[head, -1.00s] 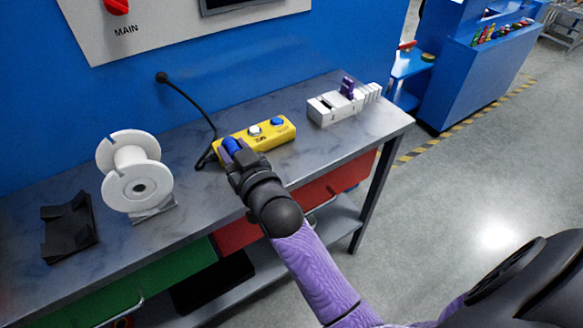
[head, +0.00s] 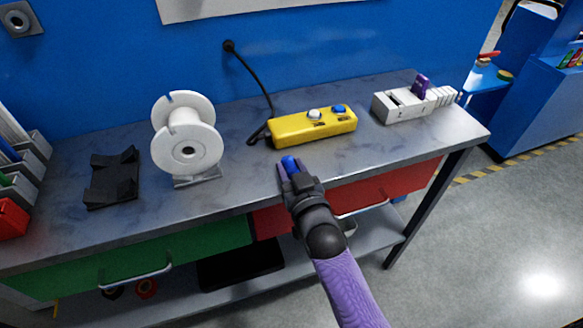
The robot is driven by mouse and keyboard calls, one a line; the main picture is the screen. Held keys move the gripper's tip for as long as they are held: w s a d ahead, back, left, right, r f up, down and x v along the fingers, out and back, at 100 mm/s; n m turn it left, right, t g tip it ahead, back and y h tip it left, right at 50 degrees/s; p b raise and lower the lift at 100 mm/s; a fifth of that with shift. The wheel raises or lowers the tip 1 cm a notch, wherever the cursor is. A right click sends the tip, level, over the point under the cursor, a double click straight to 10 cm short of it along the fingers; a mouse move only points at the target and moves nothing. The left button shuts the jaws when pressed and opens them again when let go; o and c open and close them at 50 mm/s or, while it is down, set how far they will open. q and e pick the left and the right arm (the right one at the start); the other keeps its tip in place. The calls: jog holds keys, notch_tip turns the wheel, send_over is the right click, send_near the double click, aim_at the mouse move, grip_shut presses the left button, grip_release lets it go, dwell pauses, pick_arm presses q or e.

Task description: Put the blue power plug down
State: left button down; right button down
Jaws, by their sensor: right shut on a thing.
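The blue power plug (head: 289,164) is between the fingertips of my right gripper (head: 288,169). The gripper is shut on it, at the front part of the grey workbench top (head: 245,184). I cannot tell whether the plug touches the bench top. The yellow power box (head: 292,131) lies behind the plug, with a white and a blue round piece on top. A clear strip of bench shows between the box and the plug. My left gripper is not in view.
A white spool (head: 186,146) on a stand and a black cradle (head: 112,178) stand to the left. A white terminal block (head: 402,105) with a purple piece stands at the right back. A black cable (head: 257,82) runs from the wall to the box. The bench right of the gripper is clear.

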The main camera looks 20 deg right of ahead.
jog(key=shift+f, duration=0.3)
jog(key=shift+c, duration=2)
grip_release()
jog(key=shift+o, duration=0.4)
